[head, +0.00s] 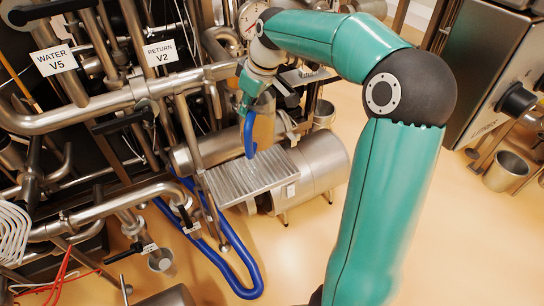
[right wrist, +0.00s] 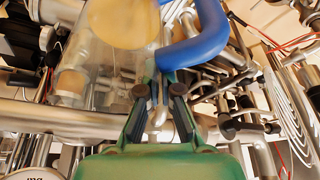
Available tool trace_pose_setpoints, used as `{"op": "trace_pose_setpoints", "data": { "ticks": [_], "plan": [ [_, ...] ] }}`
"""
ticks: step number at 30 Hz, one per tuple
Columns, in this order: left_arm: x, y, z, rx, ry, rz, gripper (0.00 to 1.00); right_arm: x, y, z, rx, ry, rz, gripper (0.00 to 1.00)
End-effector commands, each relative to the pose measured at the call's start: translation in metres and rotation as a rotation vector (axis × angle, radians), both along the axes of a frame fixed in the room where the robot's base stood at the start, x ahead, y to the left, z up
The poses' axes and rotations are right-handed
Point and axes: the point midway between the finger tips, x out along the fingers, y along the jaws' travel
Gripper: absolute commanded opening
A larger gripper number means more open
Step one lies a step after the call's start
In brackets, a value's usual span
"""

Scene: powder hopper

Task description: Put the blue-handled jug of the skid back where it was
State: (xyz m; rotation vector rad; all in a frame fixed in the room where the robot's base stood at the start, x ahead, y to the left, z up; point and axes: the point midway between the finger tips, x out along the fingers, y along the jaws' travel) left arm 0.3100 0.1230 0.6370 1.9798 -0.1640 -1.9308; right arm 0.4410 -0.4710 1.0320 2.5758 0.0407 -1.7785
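The jug has a see-through body with tan showing in it and a blue handle. In the head view its blue handle (head: 249,135) hangs just below my right gripper (head: 251,88), with the tan body (head: 265,122) beside it, above a ribbed metal step. In the right wrist view the clear body (right wrist: 92,72) is left of my right fingertips (right wrist: 158,88), and the blue handle (right wrist: 197,42) rises to the right. The fingers close around the handle's near end; the exact contact is partly hidden. My left gripper is out of view.
The ribbed metal step (head: 245,177) lies below the jug, beside a steel motor drum (head: 322,163). Pipes and valves labelled WATER V5 (head: 54,60) and RETURN V2 (head: 161,53) crowd the left. A blue hose (head: 247,290) loops on the floor. Floor at lower right is clear.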

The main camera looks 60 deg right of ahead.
Motion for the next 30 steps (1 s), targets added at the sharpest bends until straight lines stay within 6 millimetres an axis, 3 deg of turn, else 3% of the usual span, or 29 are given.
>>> {"op": "trace_pose_setpoints", "data": {
  "ticks": [1,6,13,22,30],
  "plan": [
    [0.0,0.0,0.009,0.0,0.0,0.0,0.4,0.006,-0.013,0.013,-0.003,-0.002,-0.02,0.0],
    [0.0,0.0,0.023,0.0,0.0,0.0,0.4,0.018,-0.048,0.033,-0.003,0.002,-0.073,0.0],
    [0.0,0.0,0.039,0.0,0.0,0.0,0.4,0.027,-0.079,0.038,0.0,0.011,-0.119,0.0],
    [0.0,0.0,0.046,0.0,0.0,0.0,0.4,0.022,-0.087,0.01,0.003,0.018,-0.136,0.0],
    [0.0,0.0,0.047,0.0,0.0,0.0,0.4,0.021,-0.086,-0.052,0.006,0.023,-0.135,0.0]
  ]
}}
